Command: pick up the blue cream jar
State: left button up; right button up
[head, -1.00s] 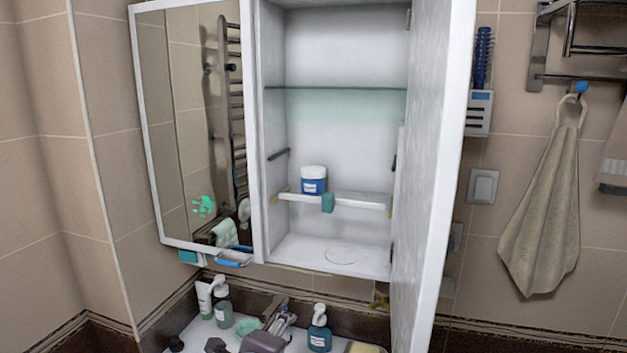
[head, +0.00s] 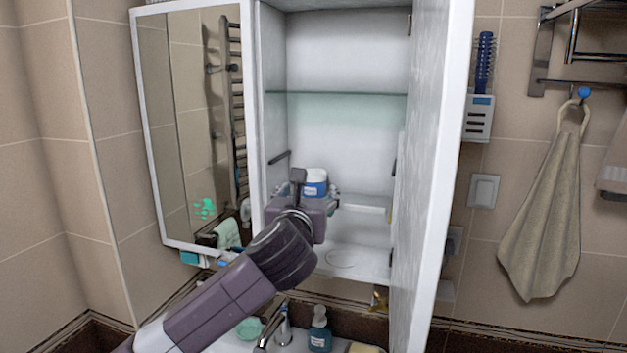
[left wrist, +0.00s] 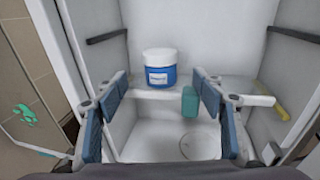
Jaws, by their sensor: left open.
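The blue cream jar (head: 315,184) has a white lid and a white label. It stands upright on the narrow white shelf (head: 362,203) inside the open cabinet. In the head view my left gripper partly covers it. My left gripper (head: 312,192) is in front of the jar at the cabinet opening. In the left wrist view the jar (left wrist: 159,70) is upright beyond and between the two open fingers (left wrist: 160,95), with nothing gripped. My right gripper is not in view.
The open cabinet door (head: 432,180) bounds the right side, the mirror door (head: 195,130) the left. A glass shelf (head: 345,93) is above. A soap bottle (head: 319,330) stands on the counter below.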

aim_at(312, 184)
pick_arm(q)
jog(key=shift+w+d, duration=0.2)
jog(key=shift+w, duration=0.75)
jog(key=shift+w+d+f+p, duration=0.15)
jog(key=shift+w+p, duration=0.35)
jog(key=shift+w, duration=0.85)
jog(key=shift+w+d+f+p, duration=0.15)
jog(key=shift+w+p, duration=0.3)
jog(key=shift+w, duration=0.9)
jog(key=shift+r, duration=0.1)
jog(key=c, duration=1.3)
